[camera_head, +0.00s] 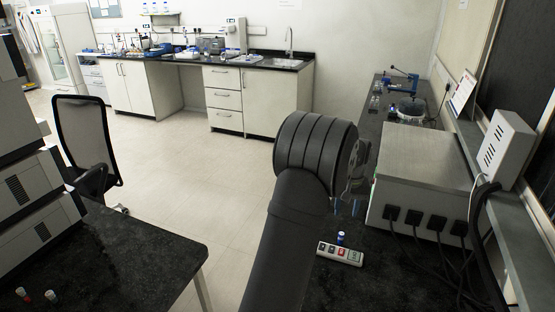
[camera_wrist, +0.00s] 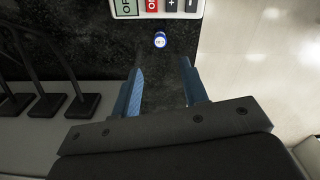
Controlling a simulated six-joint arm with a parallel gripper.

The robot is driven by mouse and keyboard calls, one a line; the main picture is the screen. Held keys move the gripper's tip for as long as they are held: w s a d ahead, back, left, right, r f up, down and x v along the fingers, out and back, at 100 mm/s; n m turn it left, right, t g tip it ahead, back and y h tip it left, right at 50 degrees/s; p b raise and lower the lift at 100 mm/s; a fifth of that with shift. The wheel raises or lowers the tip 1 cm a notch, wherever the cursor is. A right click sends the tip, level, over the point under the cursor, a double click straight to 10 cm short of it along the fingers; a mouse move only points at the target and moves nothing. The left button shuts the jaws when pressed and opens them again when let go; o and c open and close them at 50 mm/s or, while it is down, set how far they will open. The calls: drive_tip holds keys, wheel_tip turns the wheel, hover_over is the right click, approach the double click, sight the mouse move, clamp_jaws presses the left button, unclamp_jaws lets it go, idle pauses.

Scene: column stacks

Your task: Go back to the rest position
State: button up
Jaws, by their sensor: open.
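My gripper (camera_wrist: 165,90) is open and empty in the wrist view, with its two blue fingers apart. In the head view its fingertips (camera_head: 346,208) show just below my wrist, over the dark bench at the right. A small vial with a blue cap (camera_wrist: 160,40) stands just beyond the fingers in the wrist view, not between them. The vial (camera_head: 340,238) also shows in the head view, beside a white keypad controller (camera_head: 340,254). The controller (camera_wrist: 155,8) is partly cut off at the top of the wrist view.
A large metal-topped box (camera_head: 425,160) with black plugs and cables (camera_head: 415,216) stands right of my gripper. A blue device (camera_head: 402,82) stands behind it. Vials (camera_head: 38,296) stand on the left bench (camera_head: 140,260), by an instrument stack (camera_head: 35,200) and a chair (camera_head: 82,130). Open floor lies between the benches.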

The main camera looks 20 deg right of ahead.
sight(342, 233)
wheel_tip(342, 233, down, 11)
drive_tip(key=shift+f, duration=0.1)
drive_tip(key=shift+r, duration=1.9)
drive_tip(key=shift+f, duration=0.15)
